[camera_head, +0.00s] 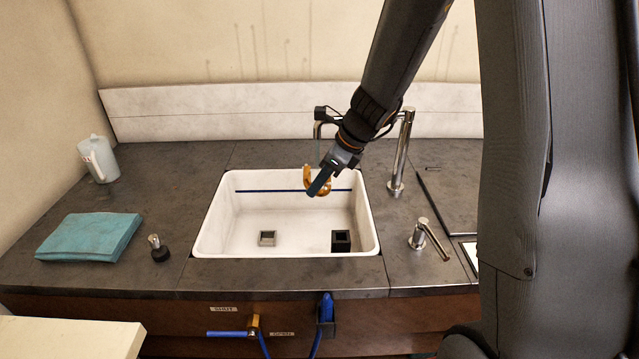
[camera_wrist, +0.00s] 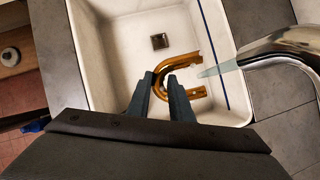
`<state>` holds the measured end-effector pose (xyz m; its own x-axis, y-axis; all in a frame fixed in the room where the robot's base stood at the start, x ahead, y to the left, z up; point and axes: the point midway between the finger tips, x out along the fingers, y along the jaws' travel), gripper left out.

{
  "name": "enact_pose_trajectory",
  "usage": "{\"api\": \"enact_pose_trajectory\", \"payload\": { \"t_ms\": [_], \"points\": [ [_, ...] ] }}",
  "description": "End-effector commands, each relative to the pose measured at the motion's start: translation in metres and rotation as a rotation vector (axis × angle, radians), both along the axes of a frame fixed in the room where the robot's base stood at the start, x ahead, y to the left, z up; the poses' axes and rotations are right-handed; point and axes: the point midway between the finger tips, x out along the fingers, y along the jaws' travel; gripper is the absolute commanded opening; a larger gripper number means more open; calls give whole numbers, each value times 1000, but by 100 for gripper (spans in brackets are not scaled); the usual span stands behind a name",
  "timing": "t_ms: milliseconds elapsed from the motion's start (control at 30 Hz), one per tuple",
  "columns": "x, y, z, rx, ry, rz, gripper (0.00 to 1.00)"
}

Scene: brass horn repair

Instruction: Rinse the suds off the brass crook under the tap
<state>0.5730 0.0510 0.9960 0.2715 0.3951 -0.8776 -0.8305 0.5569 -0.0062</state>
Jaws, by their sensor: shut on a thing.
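The brass crook (camera_head: 307,178) is a U-shaped tube held over the back of the white sink (camera_head: 215,222). It also shows in the wrist view (camera_wrist: 187,65), bend toward the left. My gripper (camera_head: 322,184) is shut on the crook's bend; both fingers show in the wrist view (camera_wrist: 166,78). The chrome tap (camera_head: 401,155) stands behind the sink's right corner, its spout reaching left above the crook. A pale translucent stream (camera_wrist: 219,69) comes from the spout toward the crook's upper leg; whether it touches is unclear. I make out no white suds on the visible brass.
A chrome lever (camera_head: 427,233) stands right of the sink. A grey square drain (camera_head: 267,238) and a black square piece (camera_head: 341,241) lie in the basin. A teal cloth (camera_head: 90,236), jug (camera_head: 99,158) and small dark-based item (camera_head: 159,250) are left. A blue valve handle (camera_head: 227,334) is in front.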

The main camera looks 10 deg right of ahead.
Motion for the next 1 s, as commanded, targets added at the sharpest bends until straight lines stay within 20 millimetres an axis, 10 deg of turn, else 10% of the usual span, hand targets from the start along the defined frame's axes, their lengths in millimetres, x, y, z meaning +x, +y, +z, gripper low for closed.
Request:
{"api": "enact_pose_trajectory", "payload": {
  "t_ms": [1000],
  "points": [
    [9,-6,0,0,0,0,0]
  ]
}}
